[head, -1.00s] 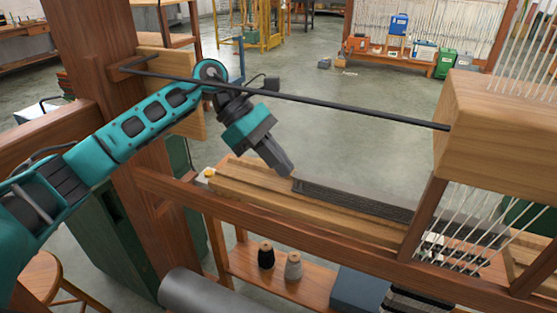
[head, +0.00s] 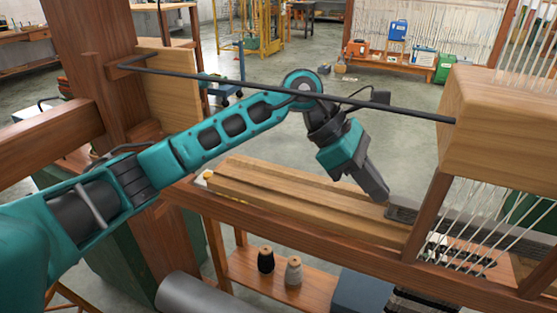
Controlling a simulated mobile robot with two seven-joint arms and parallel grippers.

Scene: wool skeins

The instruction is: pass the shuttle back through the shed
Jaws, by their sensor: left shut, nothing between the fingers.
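The shuttle (head: 401,214) is a long dark bar lying on the wooden shuttle board (head: 290,204). Its near-left end sticks out left of the loom's upright, and the rest runs right behind that upright and among the white warp threads (head: 487,235). My left gripper (head: 378,193) points down and to the right, shut and empty, with its tips just left of the shuttle's exposed end. I cannot tell whether they touch it. The shuttle's far end is hidden or unclear behind the threads. My right gripper is not in view.
A dark metal rod (head: 300,94) crosses above the board, from the left post to a wooden block (head: 497,120). A shelf below holds a black cone (head: 266,261) and a grey cone (head: 293,271). The board's left stretch is bare.

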